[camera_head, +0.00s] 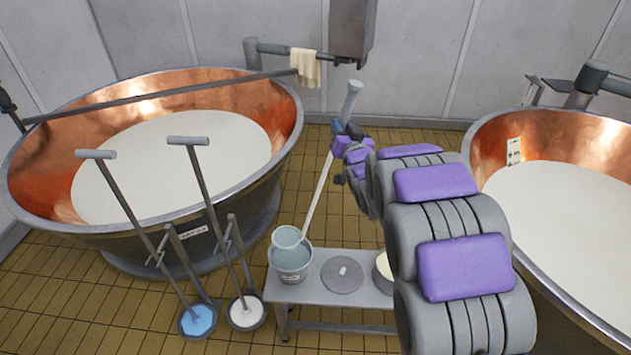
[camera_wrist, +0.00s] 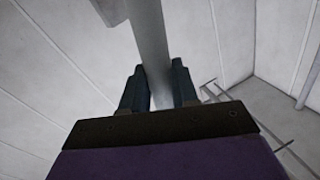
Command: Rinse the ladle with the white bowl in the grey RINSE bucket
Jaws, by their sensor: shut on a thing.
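The long ladle has a grey upper handle (camera_head: 350,98) and a pale lower shaft (camera_head: 318,198) that slants down to the left. Its round, pale end (camera_head: 287,237) is at the mouth of the grey bucket (camera_head: 291,270). I cannot tell how deep it sits in the water. The bucket stands on the left end of a low grey bench, with a small label on its front. My gripper (camera_head: 345,128) is shut on the upper handle, high above the bench. In the wrist view the grey handle (camera_wrist: 151,45) runs between both dark fingers (camera_wrist: 160,90).
Two T-handled tools stand front left, one with a blue foot (camera_head: 197,320), one with a white foot (camera_head: 245,312). Copper vats of white liquid stand left (camera_head: 285,105) and right (camera_head: 488,130). The bench (camera_head: 318,291) also bears a grey disc (camera_head: 342,275) and a partly hidden pale container (camera_head: 383,270).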

